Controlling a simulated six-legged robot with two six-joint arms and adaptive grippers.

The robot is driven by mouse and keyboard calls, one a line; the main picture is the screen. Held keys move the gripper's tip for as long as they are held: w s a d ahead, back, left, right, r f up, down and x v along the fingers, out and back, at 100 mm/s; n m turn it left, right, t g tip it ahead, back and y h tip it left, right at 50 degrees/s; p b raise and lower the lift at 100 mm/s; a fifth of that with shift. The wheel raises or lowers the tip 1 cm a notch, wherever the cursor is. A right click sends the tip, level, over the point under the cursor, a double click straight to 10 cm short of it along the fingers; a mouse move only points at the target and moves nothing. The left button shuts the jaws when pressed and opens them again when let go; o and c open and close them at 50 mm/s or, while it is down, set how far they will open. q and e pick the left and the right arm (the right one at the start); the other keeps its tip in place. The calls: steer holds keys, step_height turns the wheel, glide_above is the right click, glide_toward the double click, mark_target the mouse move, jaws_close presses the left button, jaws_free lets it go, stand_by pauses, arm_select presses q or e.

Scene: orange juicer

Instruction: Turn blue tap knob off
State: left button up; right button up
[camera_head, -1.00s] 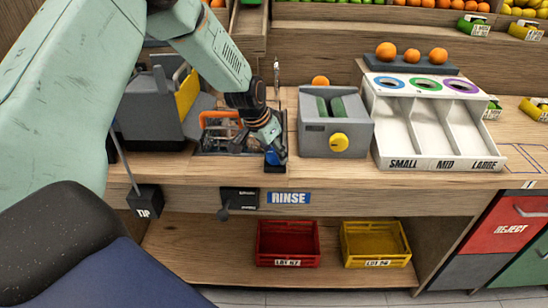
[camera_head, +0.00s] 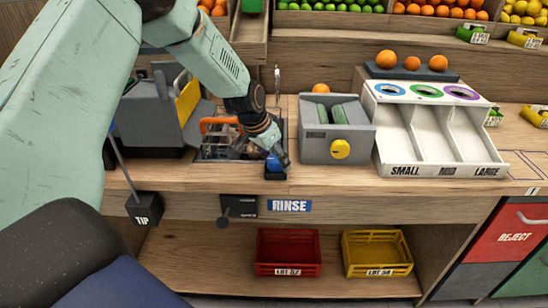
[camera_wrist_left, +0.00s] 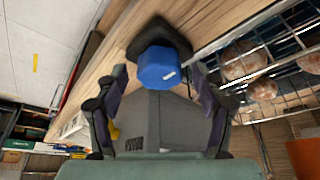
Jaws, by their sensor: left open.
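The blue tap knob (camera_head: 273,163) sits on a small black base at the front of the counter, just right of the sink. In the left wrist view the blue knob (camera_wrist_left: 158,68) stands ahead of my left gripper, with a small white mark on its face. My left gripper (camera_head: 281,158) reaches down from the left and is right beside the knob in the head view. In the wrist view its two fingers (camera_wrist_left: 160,100) are spread apart on either side, with the knob around or just beyond the tips. I cannot tell whether they touch it. My right gripper is not in view.
The sink with a wire basket (camera_head: 224,143) lies left of the knob. A grey machine with a yellow knob (camera_head: 340,148) stands to its right, beside the white sorting tray (camera_head: 437,170). The RINSE label (camera_head: 289,205) is on the counter front below.

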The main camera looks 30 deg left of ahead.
arm_select(q)
steer(key=v, duration=1.2)
stand_by(0.5)
